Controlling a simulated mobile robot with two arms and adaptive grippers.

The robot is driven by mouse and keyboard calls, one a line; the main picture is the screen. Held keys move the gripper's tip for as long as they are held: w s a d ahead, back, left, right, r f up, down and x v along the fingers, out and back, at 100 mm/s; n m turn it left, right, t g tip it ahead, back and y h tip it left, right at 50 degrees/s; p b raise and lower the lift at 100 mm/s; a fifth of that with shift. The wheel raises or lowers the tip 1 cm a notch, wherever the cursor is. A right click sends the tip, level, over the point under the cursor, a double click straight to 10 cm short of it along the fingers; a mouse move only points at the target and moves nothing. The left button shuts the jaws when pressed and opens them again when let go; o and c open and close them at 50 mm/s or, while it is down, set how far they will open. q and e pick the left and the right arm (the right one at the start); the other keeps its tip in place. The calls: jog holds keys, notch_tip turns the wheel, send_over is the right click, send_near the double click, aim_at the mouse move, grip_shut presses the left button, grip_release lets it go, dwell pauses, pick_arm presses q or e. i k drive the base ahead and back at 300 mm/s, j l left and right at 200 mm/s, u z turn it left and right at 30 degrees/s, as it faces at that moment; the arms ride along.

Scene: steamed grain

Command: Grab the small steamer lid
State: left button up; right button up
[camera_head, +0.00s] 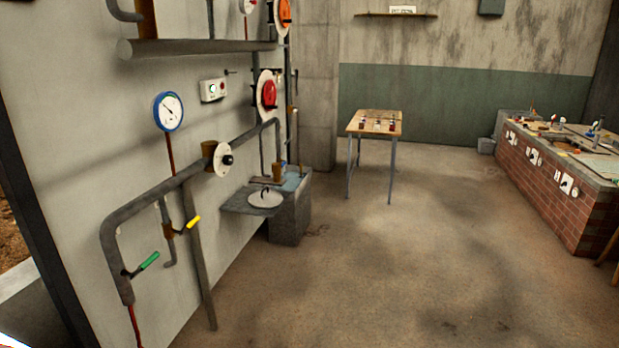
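A small round pale lid (266,199) with a dark upright handle lies on a flat grey ledge (236,205) of a low unit by the left wall. It is probably the small steamer lid, but it is too small in the view to be sure. The ledge juts out from a dark grey block (289,225). A brown cylinder stands just behind the lid. Neither of my grippers shows in the head view, and the lid is well ahead of me with nothing holding it.
Pipes with a green lever (149,261) and a yellow lever (193,223) stick out from the left wall before the ledge. A wooden table (370,117) stands farther back. A brick counter (556,190) is at right. The middle floor is clear.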

aim_at(267, 199)
jog(key=i+z, duration=0.1)
jog(key=i, duration=1.65)
jog(key=i+u, duration=0.15)
jog(key=i, duration=0.45)
jog(key=i+l+u, duration=0.2)
jog(key=i, duration=0.35)
jog(key=i+l+u, duration=0.15)
jog(key=i, duration=0.4)
